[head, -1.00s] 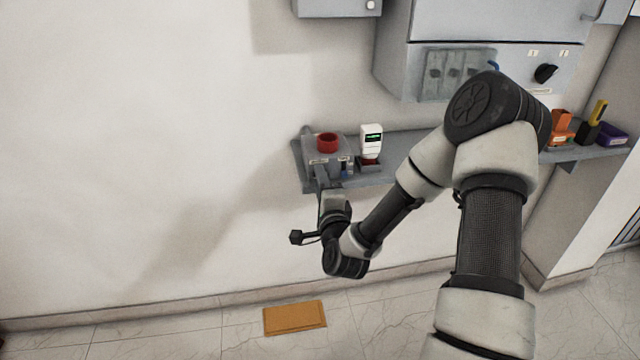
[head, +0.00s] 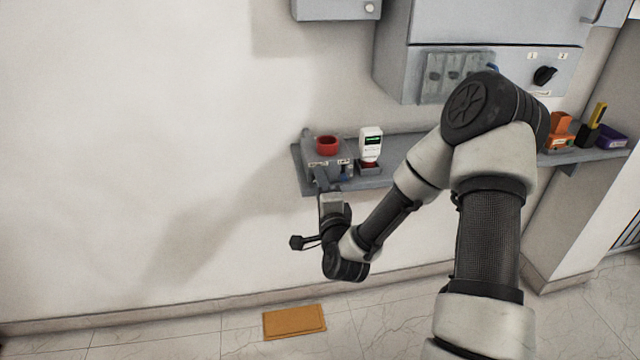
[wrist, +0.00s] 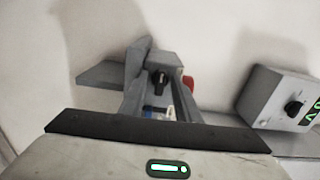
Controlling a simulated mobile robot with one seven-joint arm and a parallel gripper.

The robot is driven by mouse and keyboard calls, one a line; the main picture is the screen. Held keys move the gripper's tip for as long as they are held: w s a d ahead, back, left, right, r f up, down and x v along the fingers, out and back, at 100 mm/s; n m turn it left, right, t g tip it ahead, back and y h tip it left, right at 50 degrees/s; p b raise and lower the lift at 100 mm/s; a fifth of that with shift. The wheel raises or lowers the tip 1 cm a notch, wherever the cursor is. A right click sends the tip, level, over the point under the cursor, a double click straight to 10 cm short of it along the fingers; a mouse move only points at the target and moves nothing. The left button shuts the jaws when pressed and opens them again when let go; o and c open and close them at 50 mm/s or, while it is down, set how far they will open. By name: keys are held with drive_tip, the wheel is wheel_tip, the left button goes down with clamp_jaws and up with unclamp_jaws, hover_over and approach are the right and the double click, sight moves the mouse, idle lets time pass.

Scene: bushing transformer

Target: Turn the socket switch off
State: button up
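The socket is a grey box (head: 318,157) with a red ring (head: 327,144) on top, at the left end of the wall shelf. In the wrist view the box (wrist: 164,59) shows a dark switch knob (wrist: 158,81) on its face, with the red ring (wrist: 188,86) partly hidden behind it. My gripper (head: 321,180) is at the front of the box. In the wrist view my gripper (wrist: 157,90) is open, its two grey fingers apart with the knob showing between them. Contact with the knob cannot be told. In the head view the knob is hidden by the gripper.
A white meter (head: 370,145) stands right of the box on the grey shelf (head: 395,150). Small blue and white items sit close beside the box. An electrical cabinet (head: 490,30) hangs above. Orange and purple holders are at the right. Wall space to the left is clear.

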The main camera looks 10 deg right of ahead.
drive_tip(key=shift+s, duration=0.1)
drive_tip(key=s+p, duration=1)
drive_tip(key=s, duration=0.7)
drive_tip(key=shift+s+p, duration=0.15)
drive_tip(key=shift+p, duration=0.25)
